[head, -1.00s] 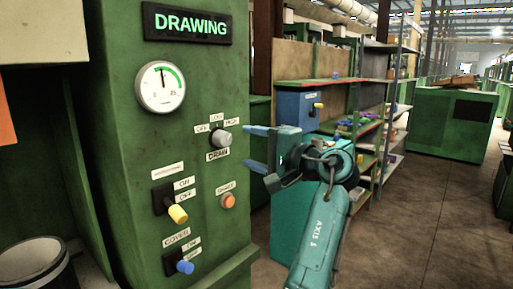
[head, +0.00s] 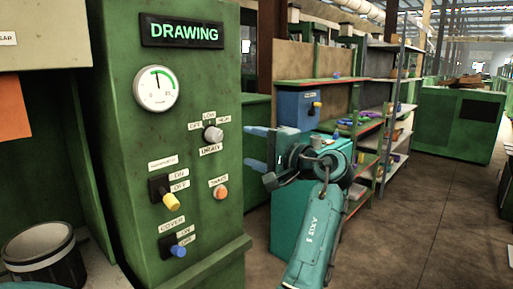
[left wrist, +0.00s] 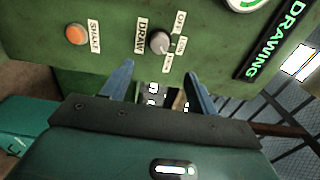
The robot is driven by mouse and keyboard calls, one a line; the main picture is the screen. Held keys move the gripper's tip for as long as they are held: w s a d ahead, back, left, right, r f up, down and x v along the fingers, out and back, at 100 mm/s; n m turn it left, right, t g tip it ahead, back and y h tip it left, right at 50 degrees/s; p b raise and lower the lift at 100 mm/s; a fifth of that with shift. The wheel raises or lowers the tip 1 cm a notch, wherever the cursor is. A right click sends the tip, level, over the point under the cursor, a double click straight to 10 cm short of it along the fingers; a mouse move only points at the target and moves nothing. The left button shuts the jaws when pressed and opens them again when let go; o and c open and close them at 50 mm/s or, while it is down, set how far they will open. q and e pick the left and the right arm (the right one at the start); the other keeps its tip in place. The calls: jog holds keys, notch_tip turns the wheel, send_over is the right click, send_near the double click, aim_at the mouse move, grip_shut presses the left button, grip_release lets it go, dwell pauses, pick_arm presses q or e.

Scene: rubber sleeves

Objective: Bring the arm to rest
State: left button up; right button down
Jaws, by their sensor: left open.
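My left gripper (head: 249,147) points left toward the green control panel (head: 120,130). Its two blue fingers are apart with nothing between them. It is to the right of the grey rotary knob (head: 213,133) and not touching it. In the left wrist view, the open fingers (left wrist: 159,67) are below the knob (left wrist: 159,42) and the orange button (left wrist: 76,35), clear of both. My right gripper is not in view.
The panel carries a gauge (head: 156,89), a lit DRAWING sign (head: 182,32), a yellow-handled switch (head: 163,190) and a blue-handled switch (head: 172,246). A bin (head: 45,255) stands at lower left. Shelves (head: 385,120) stand behind my arm. The floor at right (head: 430,210) is clear.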

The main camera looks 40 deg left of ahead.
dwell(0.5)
